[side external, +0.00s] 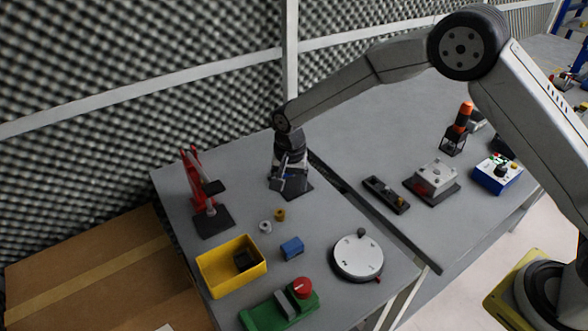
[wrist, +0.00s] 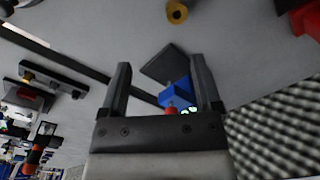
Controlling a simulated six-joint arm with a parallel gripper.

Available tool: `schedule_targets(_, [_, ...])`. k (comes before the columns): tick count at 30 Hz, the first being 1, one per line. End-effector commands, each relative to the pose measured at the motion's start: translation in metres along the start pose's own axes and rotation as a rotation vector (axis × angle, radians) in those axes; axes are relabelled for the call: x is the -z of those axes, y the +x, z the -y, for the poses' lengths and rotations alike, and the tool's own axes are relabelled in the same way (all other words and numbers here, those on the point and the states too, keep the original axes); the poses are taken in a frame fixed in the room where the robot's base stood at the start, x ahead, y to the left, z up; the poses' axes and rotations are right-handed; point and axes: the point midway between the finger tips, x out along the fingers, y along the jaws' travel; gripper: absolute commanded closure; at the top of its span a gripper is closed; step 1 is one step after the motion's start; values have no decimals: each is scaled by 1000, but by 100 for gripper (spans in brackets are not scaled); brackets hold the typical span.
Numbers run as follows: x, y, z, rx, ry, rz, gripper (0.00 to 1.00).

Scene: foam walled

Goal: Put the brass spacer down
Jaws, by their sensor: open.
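The brass spacer (side external: 280,215), a small yellow ring, rests on the grey table in the side view. It also shows at the top edge of the wrist view (wrist: 176,12), beyond my fingertips and apart from them. My gripper (wrist: 162,70) is open, with a clear gap between its two fingers and no spacer in it. In the side view my gripper (side external: 287,176) is over a dark base plate behind the spacer. A blue fixture (wrist: 178,92) on that plate shows between the fingers, partly hidden by my gripper.
A pale ring (side external: 265,226) lies next to the brass spacer. A red toggle clamp (side external: 192,178) stands to the left. A yellow bin (side external: 215,275), a blue block (side external: 292,248) and a white dial (side external: 358,257) are nearer the front. Foam wall (side external: 120,60) rises behind.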

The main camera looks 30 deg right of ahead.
Motion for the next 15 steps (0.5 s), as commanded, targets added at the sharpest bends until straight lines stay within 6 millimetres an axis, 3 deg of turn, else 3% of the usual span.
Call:
schedule_targets(6, [-6, 19, 23, -18, 72, 11, 18])
schedule_targets(15, [-7, 23, 26, -22, 87, 13, 18])
